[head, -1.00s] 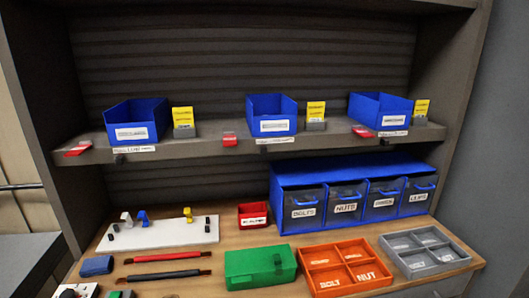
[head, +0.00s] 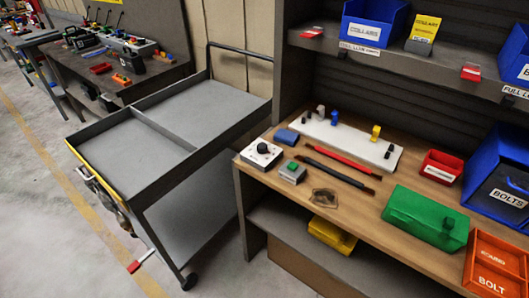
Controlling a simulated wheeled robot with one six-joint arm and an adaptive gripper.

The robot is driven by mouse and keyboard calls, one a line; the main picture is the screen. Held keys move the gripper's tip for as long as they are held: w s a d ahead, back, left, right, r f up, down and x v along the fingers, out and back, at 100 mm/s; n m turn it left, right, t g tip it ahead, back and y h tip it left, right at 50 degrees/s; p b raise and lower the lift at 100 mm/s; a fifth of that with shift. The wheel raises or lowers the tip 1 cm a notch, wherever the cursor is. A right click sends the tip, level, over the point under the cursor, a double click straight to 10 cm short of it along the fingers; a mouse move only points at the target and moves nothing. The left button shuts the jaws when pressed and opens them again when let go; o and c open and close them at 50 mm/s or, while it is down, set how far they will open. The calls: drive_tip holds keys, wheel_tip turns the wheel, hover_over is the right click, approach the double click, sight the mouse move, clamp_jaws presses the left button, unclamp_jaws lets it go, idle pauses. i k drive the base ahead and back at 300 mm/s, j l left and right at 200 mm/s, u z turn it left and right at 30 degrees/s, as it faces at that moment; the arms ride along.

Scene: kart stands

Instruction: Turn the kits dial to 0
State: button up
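A small white box with a round black knob (head: 262,149) sits at the front left corner of the wooden bench top (head: 345,205). It is the only dial-like thing I see, but its markings are too small to read, so I cannot tell its setting or whether it is labelled kits. A grey box with a green button (head: 292,171) stands just right of it. My gripper is not in view.
A grey two-part cart (head: 150,150) stands left of the bench. Red and black rods (head: 340,161), a white board (head: 345,140) and a green case (head: 425,218) lie on the bench. A yellow bin (head: 332,235) is on the shelf below. Open floor lies front left.

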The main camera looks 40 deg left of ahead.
sight(262, 147)
drive_tip(key=l+u, duration=0.15)
drive_tip(key=u, duration=0.15)
drive_tip(key=l+u, duration=0.1)
drive_tip(key=u, duration=0.4)
drive_tip(key=k+u, duration=0.15)
drive_tip(key=u, duration=0.3)
drive_tip(key=k+l+u, duration=0.1)
drive_tip(key=u, duration=0.4)
